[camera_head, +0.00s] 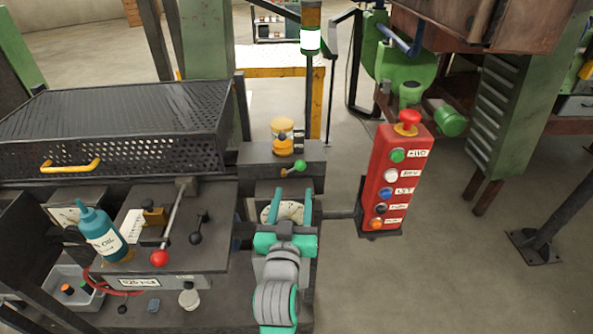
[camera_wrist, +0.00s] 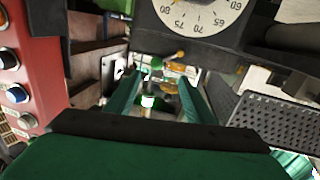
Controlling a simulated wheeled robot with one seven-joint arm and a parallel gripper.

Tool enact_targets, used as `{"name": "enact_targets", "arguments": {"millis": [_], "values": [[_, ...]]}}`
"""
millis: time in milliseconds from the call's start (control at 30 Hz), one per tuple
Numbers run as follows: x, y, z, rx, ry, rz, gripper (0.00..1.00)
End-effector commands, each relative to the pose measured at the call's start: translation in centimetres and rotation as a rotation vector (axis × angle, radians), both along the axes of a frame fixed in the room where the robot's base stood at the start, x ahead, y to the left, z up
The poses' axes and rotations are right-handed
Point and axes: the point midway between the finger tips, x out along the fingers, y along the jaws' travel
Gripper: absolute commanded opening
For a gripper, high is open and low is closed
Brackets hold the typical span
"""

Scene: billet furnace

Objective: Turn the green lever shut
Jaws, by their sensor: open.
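The green lever (camera_head: 299,166) is a short handle with a green knob. It sits at the front of a dark box beside a yellow fitting (camera_head: 282,137), and its knob points to the right. My gripper (camera_head: 293,195) is just in front of and below the lever, with its two teal fingers apart and nothing between them. In the wrist view, which is upside down, a small green knob (camera_wrist: 156,63) that looks like the lever shows beyond the open fingers (camera_wrist: 158,85). I see no contact with the lever.
A round dial (camera_head: 287,212) is partly hidden behind my fingers. A red button box (camera_head: 394,180) stands close on the right. On the left are a red-knobbed lever (camera_head: 160,257), a teal oil bottle (camera_head: 103,236) and a black mesh cover (camera_head: 120,120).

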Motion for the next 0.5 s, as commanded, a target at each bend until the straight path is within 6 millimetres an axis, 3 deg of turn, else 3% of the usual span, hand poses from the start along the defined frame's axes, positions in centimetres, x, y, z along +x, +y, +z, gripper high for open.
{"name": "enact_targets", "arguments": {"millis": [167, 500], "values": [[1.1, -0.4, 0.0, 0.01, -0.007, -0.001, 0.49], [6.9, -1.1, 0.1, 0.008, -0.006, 0.004, 0.49]]}}
